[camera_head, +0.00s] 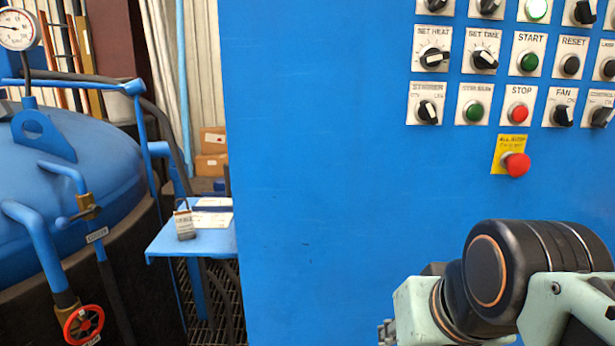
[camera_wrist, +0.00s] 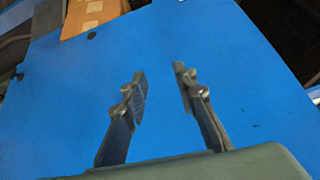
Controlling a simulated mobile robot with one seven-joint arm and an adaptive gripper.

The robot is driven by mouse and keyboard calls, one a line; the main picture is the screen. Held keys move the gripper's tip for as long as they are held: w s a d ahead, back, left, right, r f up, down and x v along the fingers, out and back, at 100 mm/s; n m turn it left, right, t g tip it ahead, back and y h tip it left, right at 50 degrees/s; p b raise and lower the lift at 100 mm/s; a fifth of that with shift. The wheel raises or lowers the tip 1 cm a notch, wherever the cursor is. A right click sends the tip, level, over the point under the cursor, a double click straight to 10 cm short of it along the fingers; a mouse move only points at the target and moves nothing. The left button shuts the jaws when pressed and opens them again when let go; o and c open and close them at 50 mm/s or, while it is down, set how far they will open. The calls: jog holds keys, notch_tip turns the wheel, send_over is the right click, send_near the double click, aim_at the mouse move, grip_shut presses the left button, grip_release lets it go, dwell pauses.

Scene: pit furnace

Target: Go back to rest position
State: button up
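My gripper (camera_wrist: 158,92) shows in the wrist view with its two fingers spread apart and nothing between them. Behind the fingers is a plain blue surface (camera_wrist: 180,40). In the head view my arm is folded at the lower right, in front of the blue control cabinet (camera_head: 310,150). The fingers do not show clearly in the head view.
The cabinet carries knobs, a green start button (camera_head: 529,62), a red stop button (camera_head: 518,113) and a red emergency button (camera_head: 516,164). A blue side shelf (camera_head: 190,243) holds a padlock (camera_head: 184,223). The blue furnace lid (camera_head: 90,165), pipes and red valve wheel (camera_head: 83,325) stand left.

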notch_tip(320, 180, down, 4)
jog(key=s+g, duration=0.1)
jog(key=s, duration=0.2)
notch_tip(320, 180, up, 26)
jog(key=p, duration=2.5)
jog(key=shift+w+f, duration=0.2)
jog(key=shift+w, duration=0.2)
